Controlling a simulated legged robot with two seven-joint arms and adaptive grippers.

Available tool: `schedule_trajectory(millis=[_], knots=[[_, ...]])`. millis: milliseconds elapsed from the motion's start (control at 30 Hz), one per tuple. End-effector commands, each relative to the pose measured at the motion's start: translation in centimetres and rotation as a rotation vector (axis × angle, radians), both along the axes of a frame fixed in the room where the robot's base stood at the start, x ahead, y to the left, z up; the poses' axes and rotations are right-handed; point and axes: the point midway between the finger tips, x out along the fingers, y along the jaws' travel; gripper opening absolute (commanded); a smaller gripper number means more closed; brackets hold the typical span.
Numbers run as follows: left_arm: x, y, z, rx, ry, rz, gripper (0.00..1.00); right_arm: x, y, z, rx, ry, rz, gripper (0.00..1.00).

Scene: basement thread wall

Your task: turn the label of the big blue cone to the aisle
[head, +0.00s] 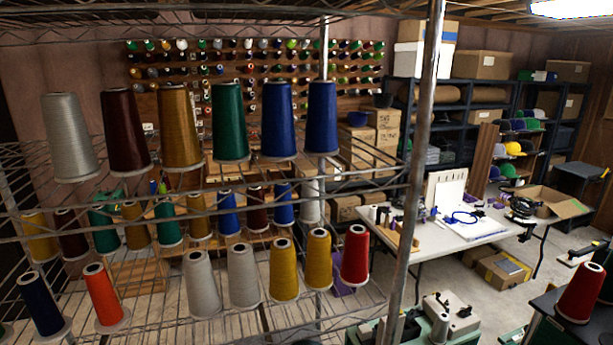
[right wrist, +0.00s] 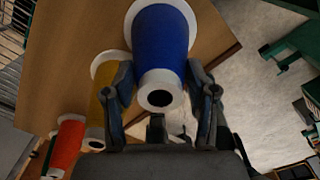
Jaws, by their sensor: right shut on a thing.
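In the right wrist view, a big blue cone (right wrist: 162,45) has its narrow end with a dark hole toward the camera and a white rim at its far, wide end. My right gripper (right wrist: 160,78) is shut on this blue cone, one finger on each side. No label shows on the side I see. In the head view, two big blue cones, one (head: 279,118) and another (head: 322,117), stand upright at the right of the top wire shelf. Neither gripper shows in the head view.
In the right wrist view, a yellow cone (right wrist: 103,95) is close beside the left finger, with an orange cone (right wrist: 68,145) farther left. A brown board (right wrist: 85,25) lies behind them. In the head view, a metal post (head: 424,130) stands at the rack's right; a white table (head: 470,238) is beyond.

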Motion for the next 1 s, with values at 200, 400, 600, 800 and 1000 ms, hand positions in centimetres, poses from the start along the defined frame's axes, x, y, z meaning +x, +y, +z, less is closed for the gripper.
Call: schedule_trajectory(millis=[200, 400, 600, 800, 1000], knots=[[-0.1, 0.1, -0.7, 0.001, 0.001, 0.000, 0.81, 0.0, 0.0, 0.0, 0.001, -0.002, 0.054, 0.21], [-0.3, 0.2, -2.4, 0.002, 0.004, 0.000, 0.81, 0.0, 0.0, -0.2, 0.002, -0.003, 0.280, 0.21], [-0.5, 0.2, -4.0, 0.002, 0.007, 0.000, 0.81, 0.0, 0.0, -0.2, 0.003, -0.002, 0.553, 0.21], [-0.6, 0.2, -4.5, 0.002, 0.009, -0.001, 0.81, 0.0, 0.0, 0.1, 0.002, -0.002, 0.708, 0.21], [-0.6, 0.2, -4.4, 0.002, 0.009, -0.001, 0.81, 0.0, 0.0, 0.2, 0.002, -0.002, 0.715, 0.21]])
